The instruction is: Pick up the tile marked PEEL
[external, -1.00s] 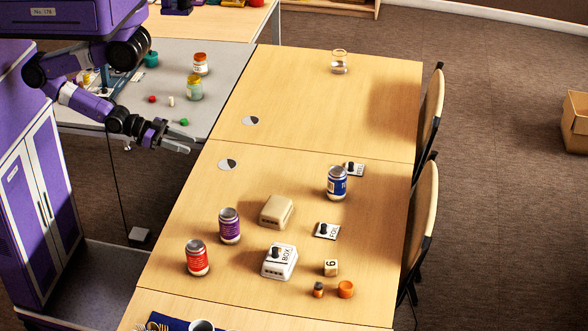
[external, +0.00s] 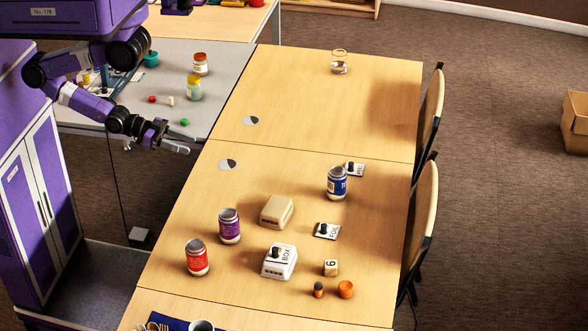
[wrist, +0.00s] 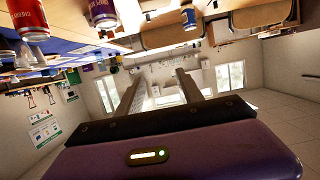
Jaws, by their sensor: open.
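The PEEL tile (external: 356,169) is a small white tile with a black knob and dark lettering. It lies on the wooden table, just behind and right of a blue-labelled jar (external: 337,184), which stands close to its left edge. My gripper (external: 187,149) is open and empty, in the air off the table's left edge, well left of the tile. In the wrist view my two fingers (wrist: 161,80) stand apart with nothing between them. I cannot make out the tile there.
Another lettered tile (external: 327,231), a BOX-marked block (external: 279,262), a plain beige block (external: 276,212), a purple jar (external: 229,226) and a red jar (external: 197,258) stand nearer the camera. Chairs (external: 426,215) line the right side. The far half of the table is mostly clear.

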